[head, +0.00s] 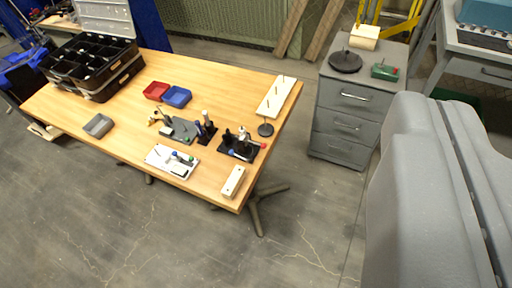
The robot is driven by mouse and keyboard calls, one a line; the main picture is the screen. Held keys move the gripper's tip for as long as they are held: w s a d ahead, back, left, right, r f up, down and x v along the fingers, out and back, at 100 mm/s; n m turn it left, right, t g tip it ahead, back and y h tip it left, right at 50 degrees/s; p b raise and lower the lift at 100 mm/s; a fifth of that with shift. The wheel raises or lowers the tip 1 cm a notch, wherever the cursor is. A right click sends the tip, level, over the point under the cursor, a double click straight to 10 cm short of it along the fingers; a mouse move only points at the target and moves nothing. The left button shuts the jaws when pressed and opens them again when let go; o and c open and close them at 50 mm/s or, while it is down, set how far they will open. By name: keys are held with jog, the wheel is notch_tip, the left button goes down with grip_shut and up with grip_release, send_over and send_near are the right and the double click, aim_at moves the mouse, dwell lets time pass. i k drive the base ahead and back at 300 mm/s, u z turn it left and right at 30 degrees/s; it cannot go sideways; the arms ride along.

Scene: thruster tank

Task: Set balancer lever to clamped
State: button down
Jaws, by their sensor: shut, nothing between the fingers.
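No gripper shows in the head view. Several small devices stand near the front of the wooden workbench (140,125), and I cannot tell for certain which one is the balancer. A black-based device (240,146) near the right end has a red knob (263,145) sticking out to its right. A white plate (160,162) to its left carries small parts with blue and green knobs. A grey-based device (180,130) stands behind the plate. The picture is too small to tell any lever's position.
A red bin (156,91) and a blue bin (177,96) sit mid-bench, with a black organizer case (95,68) at the far left. A pegged board (274,98) lies at the right end. A grey drawer cabinet (345,120) stands right. The floor (150,240) in front is clear.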

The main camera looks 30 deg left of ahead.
aim_at(231, 152)
jog(key=z, duration=0.05)
jog(key=i, duration=1)
jog(key=u, duration=0.05)
